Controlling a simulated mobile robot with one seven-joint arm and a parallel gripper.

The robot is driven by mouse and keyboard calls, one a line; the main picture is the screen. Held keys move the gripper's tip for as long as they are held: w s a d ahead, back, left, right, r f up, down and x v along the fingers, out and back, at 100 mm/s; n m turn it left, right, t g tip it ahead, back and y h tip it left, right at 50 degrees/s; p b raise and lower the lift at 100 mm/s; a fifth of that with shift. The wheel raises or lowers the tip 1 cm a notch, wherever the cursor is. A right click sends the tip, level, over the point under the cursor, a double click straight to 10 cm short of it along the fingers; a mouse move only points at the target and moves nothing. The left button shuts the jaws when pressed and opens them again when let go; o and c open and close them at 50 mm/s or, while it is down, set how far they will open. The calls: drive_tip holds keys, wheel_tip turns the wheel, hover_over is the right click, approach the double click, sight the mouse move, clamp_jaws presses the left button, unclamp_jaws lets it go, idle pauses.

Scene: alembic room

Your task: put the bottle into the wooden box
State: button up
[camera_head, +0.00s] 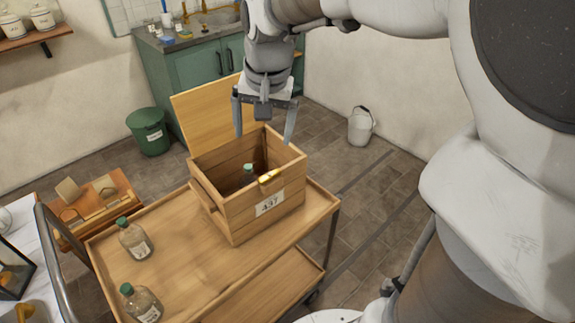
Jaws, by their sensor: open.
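The wooden box (235,215) stands on the wooden cart with its lid (210,108) raised at the back. A bottle with a green cap (249,169) is inside the box; its lower part is hidden by the front wall. Two more clear bottles with green caps stand on the cart's left part: one farther back (135,240) and one nearer the front (142,303). My gripper (262,138) points down above the box's back part, with its fingers spread apart and nothing between them.
The cart top (200,270) is clear between the bottles and the box. A metal handle rail (57,260) runs along its left end. A low wooden stand (115,190), a green bin (149,132) and a white bucket (361,126) are beyond the cart.

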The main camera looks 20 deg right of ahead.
drive_tip(key=s+r+n+t, duration=0.1)
drive_tip(key=s+n, duration=0.4)
drive_tip(key=s, duration=1.1)
drive_tip(key=shift+s+d+t, duration=0.35)
drive_tip(key=shift+s+t, duration=0.05)
drive_tip(key=shift+t, duration=0.4)
